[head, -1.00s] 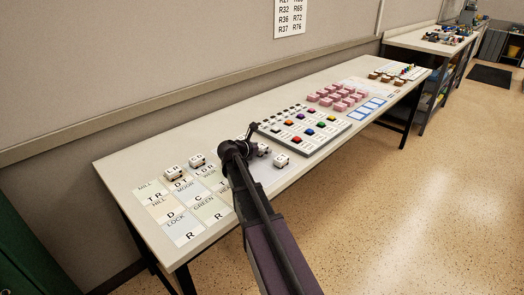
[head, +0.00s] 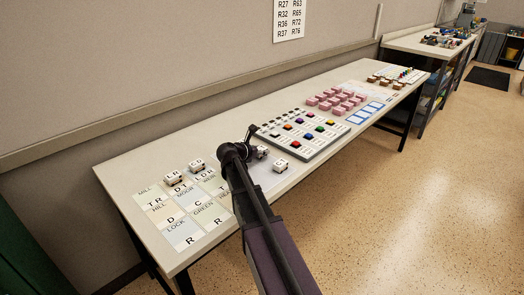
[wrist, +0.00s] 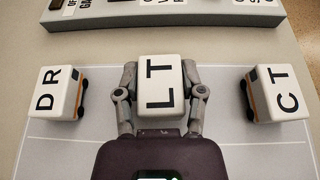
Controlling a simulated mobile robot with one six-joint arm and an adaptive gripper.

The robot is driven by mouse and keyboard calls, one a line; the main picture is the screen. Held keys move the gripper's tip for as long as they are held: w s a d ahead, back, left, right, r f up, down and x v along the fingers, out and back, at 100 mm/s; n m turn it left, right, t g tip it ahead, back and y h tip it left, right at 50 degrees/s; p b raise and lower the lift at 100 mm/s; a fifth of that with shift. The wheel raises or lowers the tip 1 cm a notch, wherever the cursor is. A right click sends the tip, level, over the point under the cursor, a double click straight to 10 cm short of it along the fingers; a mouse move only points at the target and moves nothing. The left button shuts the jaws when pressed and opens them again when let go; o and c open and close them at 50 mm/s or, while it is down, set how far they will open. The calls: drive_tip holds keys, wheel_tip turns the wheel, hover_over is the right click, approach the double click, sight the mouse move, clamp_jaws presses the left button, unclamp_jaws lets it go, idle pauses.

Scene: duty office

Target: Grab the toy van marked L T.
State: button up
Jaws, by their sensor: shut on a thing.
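The toy van marked L T (wrist: 158,85) is a white block with black letters, in the middle of the wrist view. My gripper (wrist: 160,76) has one finger against each side of it and is shut on it. The van's lower part is hidden. A similar van marked D R (wrist: 60,92) stands to its left and one marked C T (wrist: 277,93) to its right, both apart from my fingers.
A button board (head: 345,127) lies just beyond the vans. Two more white vans (head: 197,166) stand among lettered cards (head: 186,235) on the left part of the table. Pink blocks (head: 335,100) stand farther right. The table's front edge is close to my arm.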

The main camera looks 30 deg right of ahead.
drive_tip(key=shift+r+p, duration=0.7)
drive_tip(key=shift+r, duration=0.25)
drive_tip(key=s+a, duration=0.3)
drive_tip(key=s, duration=0.1)
drive_tip(key=s+a+r+p, duration=0.1)
drive_tip(key=s+a, duration=0.1)
drive_tip(key=s, duration=0.3)
drive_tip(key=s+a+r+p, duration=0.1)
drive_tip(key=s+a, duration=0.2)
drive_tip(key=s, duration=0.1)
drive_tip(key=shift+s+a, duration=0.25)
drive_tip(key=shift+a, duration=0.05)
